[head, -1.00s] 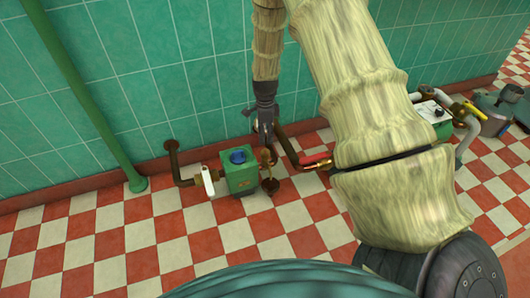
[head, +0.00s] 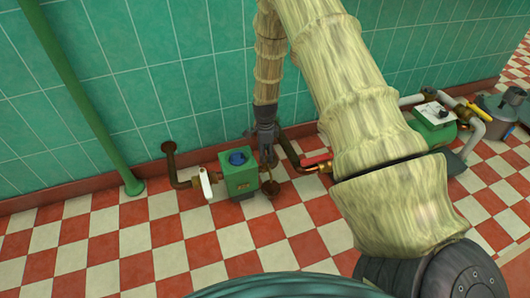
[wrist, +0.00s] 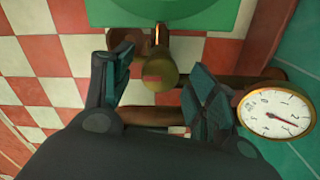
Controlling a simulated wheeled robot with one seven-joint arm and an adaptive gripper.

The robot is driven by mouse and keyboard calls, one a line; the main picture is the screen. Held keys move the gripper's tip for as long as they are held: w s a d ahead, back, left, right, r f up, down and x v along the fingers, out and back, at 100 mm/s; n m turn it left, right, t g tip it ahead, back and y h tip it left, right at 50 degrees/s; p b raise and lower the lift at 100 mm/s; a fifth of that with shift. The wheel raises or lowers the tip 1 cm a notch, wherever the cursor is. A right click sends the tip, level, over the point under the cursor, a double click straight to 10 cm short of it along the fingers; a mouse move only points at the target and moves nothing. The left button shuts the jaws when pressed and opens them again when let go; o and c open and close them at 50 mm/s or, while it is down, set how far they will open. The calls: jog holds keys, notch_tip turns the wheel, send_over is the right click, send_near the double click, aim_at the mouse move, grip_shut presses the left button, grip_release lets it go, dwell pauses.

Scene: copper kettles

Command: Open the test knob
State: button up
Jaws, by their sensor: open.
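A small brass knob (wrist: 160,76) with a reddish mark on its face sits between my two fingers in the wrist view, below the green box (wrist: 180,10). I take it for the test knob. No finger clearly touches it. In the head view my gripper (head: 267,158) is open and points down just right of the green box (head: 239,173) with the blue cap (head: 238,157). There the gripper mostly hides the knob. A round white gauge (wrist: 275,114) with a red needle sits right of my right finger in the wrist view.
A white-handled valve (head: 206,185) is on the pipe left of the box. A red lever (head: 316,159) is on the pipe to the right, near my arm. The tiled wall is close behind. A green pole (head: 88,105) stands left. The checkered floor (head: 110,240) in front is clear.

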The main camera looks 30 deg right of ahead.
jog(key=shift+c, duration=0.2)
jog(key=c, duration=1)
jog(key=shift+r+p, duration=0.15)
jog(key=shift+p, duration=0.2)
jog(key=n+p, duration=0.1)
jog(key=p, duration=0.1)
jog(key=n+p, duration=0.1)
jog(key=p, duration=0.1)
jog(key=shift+r+n, duration=0.2)
jog(key=shift+n, duration=0.1)
jog(key=n+p, duration=0.5)
jog(key=p, duration=0.1)
jog(key=shift+f, duration=0.1)
jog(key=n+p, duration=0.3)
jog(key=n, duration=0.2)
jog(key=shift+n+p, duration=0.3)
jog(key=shift+p, duration=0.05)
jog(key=n+p, duration=0.1)
jog(key=n, duration=0.1)
jog(key=n+p, duration=0.1)
jog(key=n, duration=0.1)
jog(key=shift+f+n, duration=0.2)
jog(key=shift+n, duration=0.1)
